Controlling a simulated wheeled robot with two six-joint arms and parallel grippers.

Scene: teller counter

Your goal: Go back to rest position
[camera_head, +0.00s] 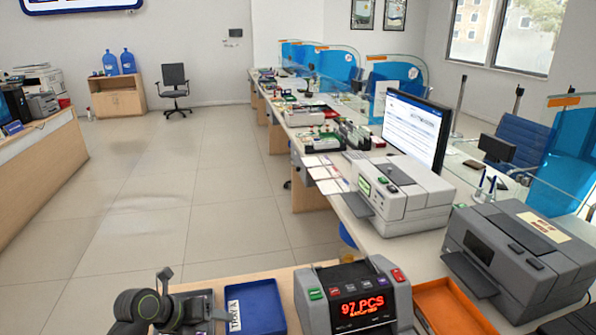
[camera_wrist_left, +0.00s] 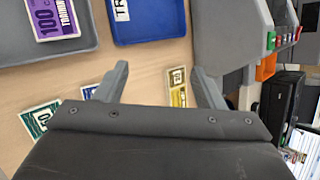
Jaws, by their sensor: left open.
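My left gripper (camera_head: 190,300) is low at the left of the head view, close to the left side of the blue tray (camera_head: 262,311). In the left wrist view the left gripper (camera_wrist_left: 159,78) has its two fingers wide apart, with nothing between them. The fingers are over the light wooden counter top (camera_wrist_left: 145,75). A yellow banknote (camera_wrist_left: 177,88) lies by the right finger and a green banknote (camera_wrist_left: 40,118) lies to the left. My right gripper is not in view.
The money counter (camera_head: 352,295) reads 97 PCS, with an orange tray (camera_head: 452,306) to its right. A grey printer (camera_head: 510,258) and a white machine (camera_head: 400,195) stand behind. A grey tray (camera_wrist_left: 88,37) holds a purple banknote (camera_wrist_left: 56,18). Open floor (camera_head: 190,200) lies beyond.

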